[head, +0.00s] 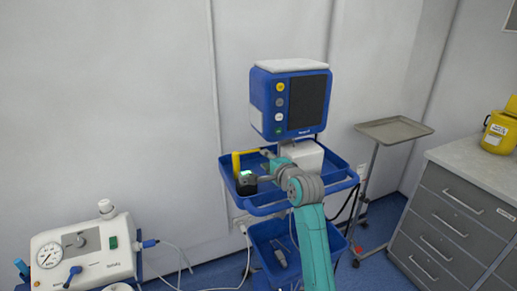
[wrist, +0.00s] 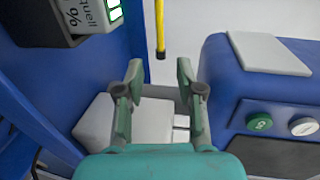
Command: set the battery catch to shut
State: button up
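A yellow bent bar (head: 237,164) stands at the left of the blue trolley's top; I cannot tell for certain that it is the battery catch. In the wrist view the yellow bar (wrist: 160,25) comes down from the top edge and ends in a dark tip, in line with the gap between my fingers. A dark unit with green lights (head: 246,181) is beside it; it also shows in the wrist view (wrist: 95,14). My gripper (wrist: 160,76) is open, with nothing seen between its fingertips. In the head view my arm partly hides the trolley top.
The blue monitor (head: 268,104) stands above the trolley (head: 338,170) and is close on the right in the wrist view (wrist: 222,85). A white box (head: 306,153) is below it. A suction unit (head: 82,254), a tray stand (head: 394,130) and drawers (head: 450,205) stand around.

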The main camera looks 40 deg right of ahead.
aim_at(255, 150)
jog(key=x, duration=1.1)
jog(key=shift+s, duration=0.1)
grip_shut()
